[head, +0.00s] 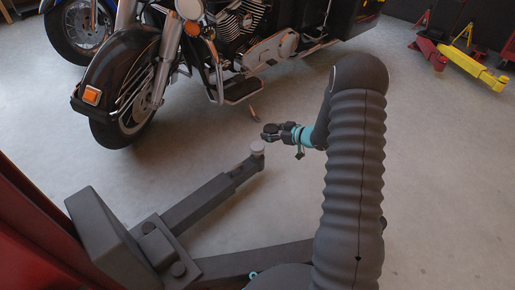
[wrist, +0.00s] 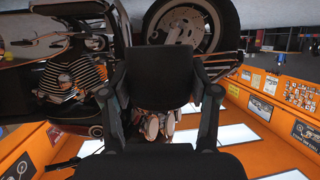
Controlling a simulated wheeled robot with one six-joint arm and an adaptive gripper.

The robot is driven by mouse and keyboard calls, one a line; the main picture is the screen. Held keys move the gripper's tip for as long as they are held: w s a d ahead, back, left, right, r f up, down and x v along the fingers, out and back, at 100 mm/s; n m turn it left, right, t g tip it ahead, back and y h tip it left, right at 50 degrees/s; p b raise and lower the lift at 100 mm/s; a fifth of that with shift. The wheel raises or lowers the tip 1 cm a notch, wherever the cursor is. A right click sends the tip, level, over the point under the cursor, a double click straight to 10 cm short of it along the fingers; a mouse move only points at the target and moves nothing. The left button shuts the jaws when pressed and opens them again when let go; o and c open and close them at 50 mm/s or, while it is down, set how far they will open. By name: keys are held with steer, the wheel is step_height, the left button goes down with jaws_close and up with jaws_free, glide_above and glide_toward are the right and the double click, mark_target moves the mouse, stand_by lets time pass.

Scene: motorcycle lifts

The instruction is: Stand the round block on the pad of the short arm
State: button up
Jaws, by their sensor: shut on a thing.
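My gripper (head: 272,132) is shut on the dark round block (wrist: 159,75). In the wrist view the block fills the space between the two fingers; in the head view it is small and hard to tell from the dark fingers. The short arm (head: 205,203) is grey and runs from the lower left toward the middle of the head view. Its pad (head: 258,148) is a pale round disc at the far end. My gripper appears just above and right of the pad in the picture, apart from it. The height gap is hard to judge.
A black motorcycle (head: 190,60) stands behind the pad. Red and yellow equipment (head: 460,65) is at the back right. Floor around the pad is clear.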

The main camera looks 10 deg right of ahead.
steer(key=d+n+y, duration=0.1)
steer(key=d, duration=0.3)
steer(key=g+b, duration=0.1)
steer(key=b, duration=0.1)
glide_above(257, 146)
step_height(257, 146, down, 8)
steer(key=shift+w+r, duration=0.1)
steer(key=shift+r, duration=0.05)
steer(key=shift+f, duration=2)
steer(key=shift+f, duration=0.2)
steer(key=o, duration=1.2)
steer(key=shift+o, duration=0.2)
